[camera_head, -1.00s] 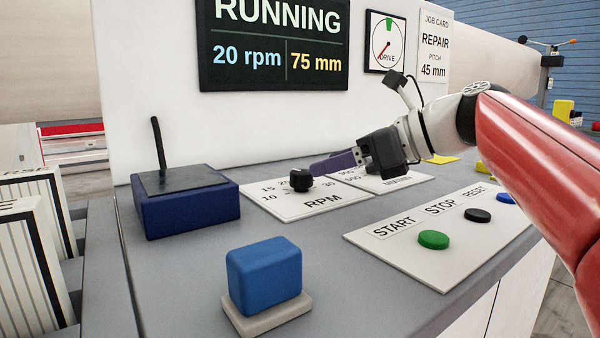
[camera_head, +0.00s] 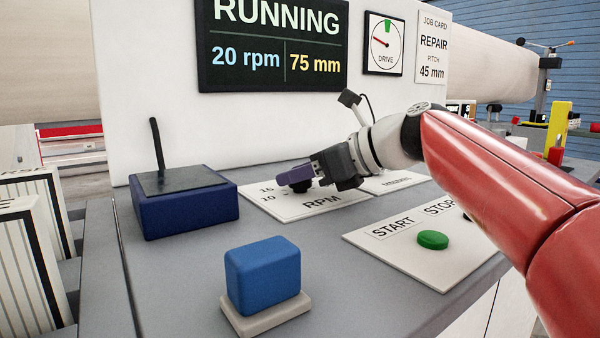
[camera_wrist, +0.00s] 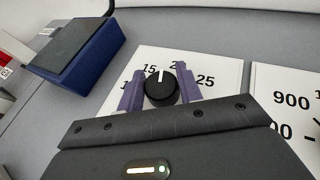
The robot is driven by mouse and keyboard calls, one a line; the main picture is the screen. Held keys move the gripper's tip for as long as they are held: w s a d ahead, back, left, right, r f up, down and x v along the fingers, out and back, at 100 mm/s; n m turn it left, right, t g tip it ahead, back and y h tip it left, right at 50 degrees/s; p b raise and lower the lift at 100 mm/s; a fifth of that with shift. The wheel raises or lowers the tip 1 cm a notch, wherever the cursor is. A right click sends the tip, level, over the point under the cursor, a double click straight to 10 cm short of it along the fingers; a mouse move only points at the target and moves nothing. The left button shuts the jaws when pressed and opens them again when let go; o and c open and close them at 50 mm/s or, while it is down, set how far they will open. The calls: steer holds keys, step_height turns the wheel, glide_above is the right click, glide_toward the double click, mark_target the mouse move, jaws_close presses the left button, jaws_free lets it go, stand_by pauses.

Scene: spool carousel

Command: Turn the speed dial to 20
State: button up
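The black speed dial (camera_wrist: 160,89) sits on the white RPM plate (camera_wrist: 111,103) and shows between my two purple fingers in the wrist view. Its white mark points up, between the 15 and the partly hidden 20. My gripper (camera_wrist: 159,88) is open, one finger on each side of the dial; I cannot tell whether they touch it. In the head view a purple finger of my gripper (camera_head: 296,175) covers most of the dial (camera_head: 301,187). The screen (camera_head: 272,45) reads RUNNING, 20 rpm and 75 mm.
A dark blue box (camera_head: 186,210) with an antenna stands left of the RPM plate. A blue block (camera_head: 263,275) on a grey base is nearer. A green START button (camera_head: 433,240) is on the right plate. A second dial plate (camera_wrist: 287,80) lies right of the RPM plate.

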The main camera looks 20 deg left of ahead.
steer(key=c, duration=0.3)
steer(key=shift+s+r+m+t+p, duration=0.15)
steer(key=shift+r+m+t+p, duration=0.05)
steer(key=shift+m+t+p, duration=0.25)
steer(key=shift+m+t+h+p, duration=0.4)
steer(key=shift+m+t+p, duration=0.15)
steer(key=shift+m+t, duration=0.25)
steer(key=shift+f+m+t, duration=0.15)
steer(key=shift+m+t, duration=0.1)
steer(key=shift+t, duration=0.1)
steer(key=o, duration=1)
steer(key=shift+c, duration=0.2)
